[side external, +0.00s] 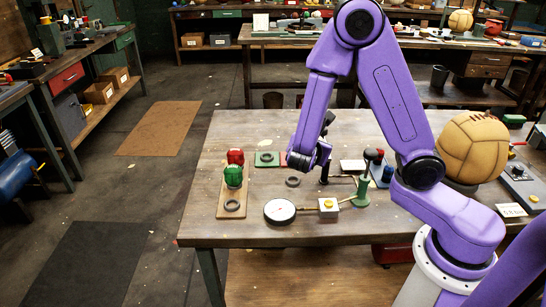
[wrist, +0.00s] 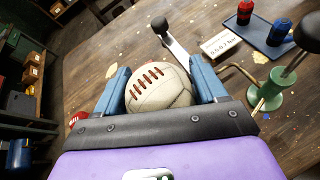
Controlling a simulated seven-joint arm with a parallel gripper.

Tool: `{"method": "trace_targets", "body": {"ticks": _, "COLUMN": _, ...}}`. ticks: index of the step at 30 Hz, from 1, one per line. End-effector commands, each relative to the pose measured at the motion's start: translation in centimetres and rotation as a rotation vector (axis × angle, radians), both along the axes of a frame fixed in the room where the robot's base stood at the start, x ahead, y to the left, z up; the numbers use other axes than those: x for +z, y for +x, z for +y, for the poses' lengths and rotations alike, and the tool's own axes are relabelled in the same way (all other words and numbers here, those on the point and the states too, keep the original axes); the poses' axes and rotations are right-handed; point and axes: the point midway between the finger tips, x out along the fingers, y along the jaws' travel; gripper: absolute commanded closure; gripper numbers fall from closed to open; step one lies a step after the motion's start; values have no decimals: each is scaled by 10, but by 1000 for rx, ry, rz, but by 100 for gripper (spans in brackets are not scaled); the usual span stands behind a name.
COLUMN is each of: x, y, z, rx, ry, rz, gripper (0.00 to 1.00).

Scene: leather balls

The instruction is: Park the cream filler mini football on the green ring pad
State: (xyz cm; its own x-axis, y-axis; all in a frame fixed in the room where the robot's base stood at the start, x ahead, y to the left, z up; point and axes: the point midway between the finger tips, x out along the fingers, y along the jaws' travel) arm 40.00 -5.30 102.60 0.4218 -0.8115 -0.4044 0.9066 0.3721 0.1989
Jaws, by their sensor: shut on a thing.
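The cream mini football (wrist: 158,90) with brown laces sits between the two blue fingers of my gripper (wrist: 160,88) in the wrist view. My gripper is shut on it. In the side view my gripper (side external: 322,168) is over the middle of the workbench, and the ball cannot be made out there behind my wrist. The green pad (side external: 258,163) with a dark ring on it lies at the far left part of the bench, left of my gripper. The pad does not show clearly in the wrist view.
A wooden board (side external: 230,210) at the left edge holds a red ball (side external: 235,156), a green ball (side external: 233,175) and a dark ring. A loose dark ring (side external: 293,181), a round gauge (side external: 280,211) and a green stand (side external: 362,191) are nearby. A large leather ball (side external: 472,148) stands right.

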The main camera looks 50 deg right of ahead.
Motion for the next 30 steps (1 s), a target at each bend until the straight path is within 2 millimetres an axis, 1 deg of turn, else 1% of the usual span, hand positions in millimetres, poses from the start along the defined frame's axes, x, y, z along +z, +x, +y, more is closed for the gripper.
{"method": "trace_targets", "body": {"ticks": 1, "x": 1, "y": 12, "z": -3, "rx": 27, "ry": 1, "rz": -3, "gripper": 68}}
{"method": "trace_targets", "body": {"ticks": 3, "x": 3, "y": 27, "z": -6, "rx": 70, "ry": -1, "rz": -3, "gripper": 68}}
{"method": "trace_targets", "body": {"ticks": 6, "x": 6, "y": 45, "z": -10, "rx": 124, "ry": -8, "rz": -4, "gripper": 68}}
{"method": "trace_targets", "body": {"ticks": 9, "x": 8, "y": 57, "z": -13, "rx": 163, "ry": -15, "rz": -4, "gripper": 68}}
{"method": "trace_targets", "body": {"ticks": 14, "x": 8, "y": 69, "z": -16, "rx": 191, "ry": -20, "rz": -5, "gripper": 68}}
{"method": "trace_targets", "body": {"ticks": 17, "x": 3, "y": 83, "z": -17, "rx": 195, "ry": -23, "rz": -3, "gripper": 68}}
{"method": "trace_targets", "body": {"ticks": 27, "x": -27, "y": 149, "z": -28, "rx": 193, "ry": -23, "rz": -5, "gripper": 68}}
{"method": "trace_targets", "body": {"ticks": 29, "x": -33, "y": 160, "z": -29, "rx": 194, "ry": -22, "rz": -4, "gripper": 68}}
{"method": "trace_targets", "body": {"ticks": 30, "x": -40, "y": 164, "z": -29, "rx": 194, "ry": -22, "rz": -1, "gripper": 68}}
